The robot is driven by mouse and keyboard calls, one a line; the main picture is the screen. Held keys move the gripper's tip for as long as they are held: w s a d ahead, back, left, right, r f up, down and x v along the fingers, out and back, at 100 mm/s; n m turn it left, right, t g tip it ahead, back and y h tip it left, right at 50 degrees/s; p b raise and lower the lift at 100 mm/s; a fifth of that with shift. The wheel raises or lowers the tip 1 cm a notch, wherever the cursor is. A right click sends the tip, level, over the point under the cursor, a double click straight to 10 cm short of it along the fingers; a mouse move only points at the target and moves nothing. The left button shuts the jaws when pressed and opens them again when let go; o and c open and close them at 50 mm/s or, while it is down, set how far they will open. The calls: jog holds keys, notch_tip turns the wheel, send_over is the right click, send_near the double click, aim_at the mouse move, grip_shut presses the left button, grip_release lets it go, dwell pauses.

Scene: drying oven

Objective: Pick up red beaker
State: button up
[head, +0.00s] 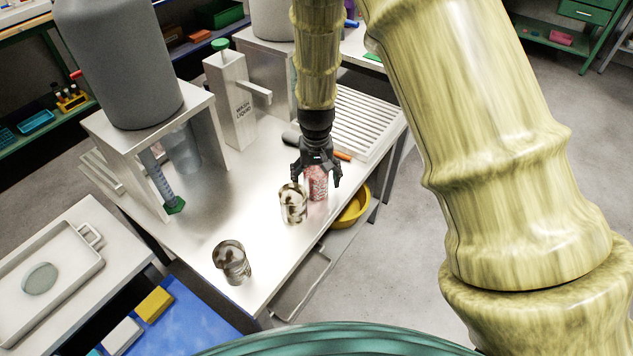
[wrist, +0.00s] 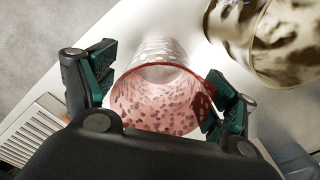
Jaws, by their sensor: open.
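The red beaker (head: 316,184) stands on the metal table, with a speckled red and white surface. My gripper (head: 318,180) is above and around it, pointing down, with the fingers spread to either side. In the wrist view the red beaker (wrist: 160,95) lies between the two open fingers (wrist: 158,100), its red rim facing me. The right finger appears close to the rim; I cannot tell whether it touches. The gripper's palm hides the near part of the beaker in the wrist view.
A brown and white patterned beaker (head: 293,204) stands close beside the red one. Another patterned beaker (head: 231,262) stands nearer the table's front. A yellow bowl (head: 352,208) sits below the right edge.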

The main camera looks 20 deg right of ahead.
jog(key=shift+f, duration=0.3)
jog(key=c, duration=1.1)
jog(key=shift+r, duration=0.15)
